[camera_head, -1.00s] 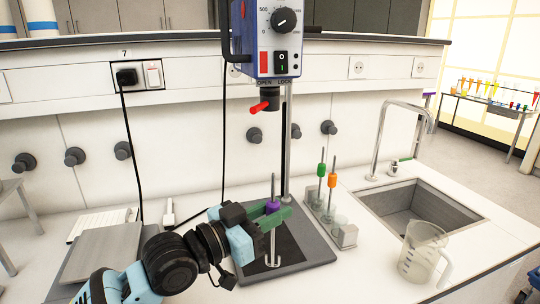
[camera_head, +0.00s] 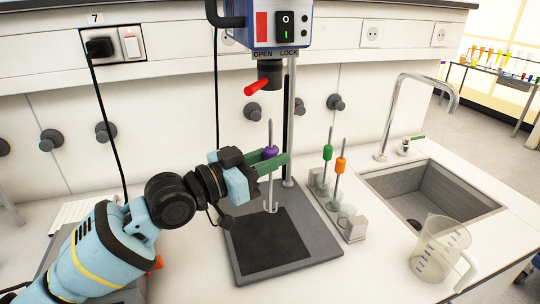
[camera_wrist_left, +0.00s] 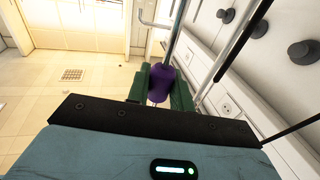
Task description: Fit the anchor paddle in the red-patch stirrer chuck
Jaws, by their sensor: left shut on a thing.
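The paddle has a thin metal shaft, a purple collar (camera_head: 271,152) and a small anchor-shaped foot (camera_head: 271,208). My left gripper (camera_head: 271,163) has its green fingers shut on the collar, and the paddle hangs upright above the stirrer's base plate (camera_head: 318,262). The left wrist view shows the purple collar (camera_wrist_left: 160,84) between the green fingers (camera_wrist_left: 158,90). The stirrer (camera_head: 288,25) has a red patch (camera_head: 262,27) on its front. Its dark chuck (camera_head: 270,72) with a red lever (camera_head: 257,87) is above the shaft tip, with a gap between. My right gripper is not in view.
A rack (camera_head: 353,228) with green-collared (camera_head: 327,152) and orange-collared (camera_head: 340,165) paddles stands right of the base. The stirrer's upright rod (camera_head: 291,130) is behind the paddle. A sink (camera_head: 430,200) and clear beaker (camera_head: 440,250) are further right.

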